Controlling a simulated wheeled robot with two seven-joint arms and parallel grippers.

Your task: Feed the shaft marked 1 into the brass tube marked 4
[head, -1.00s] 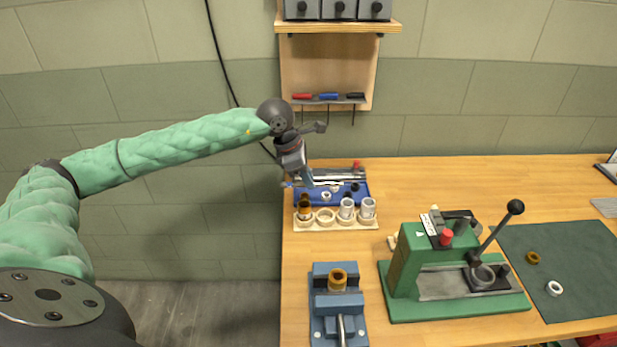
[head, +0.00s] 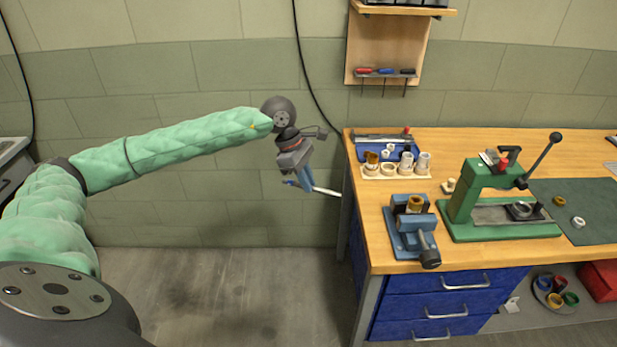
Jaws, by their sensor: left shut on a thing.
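My left gripper (head: 304,183) points down off the left end of the workbench. It is shut on a slim pale shaft (head: 327,191) that sticks out to the right, slightly downward, towards the bench's edge. No mark on the shaft is legible. Another brass-coloured piece (head: 372,159) stands in the pale wooden rack (head: 388,172). The number 4 is not readable on either. My right gripper is out of view.
A blue tray (head: 362,154) lies behind the rack. A green lever press (head: 475,200) stands right of the vise, and a dark green mat (head: 597,217) holds two rings. The bench's left edge is near the shaft. Floor is free below my gripper.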

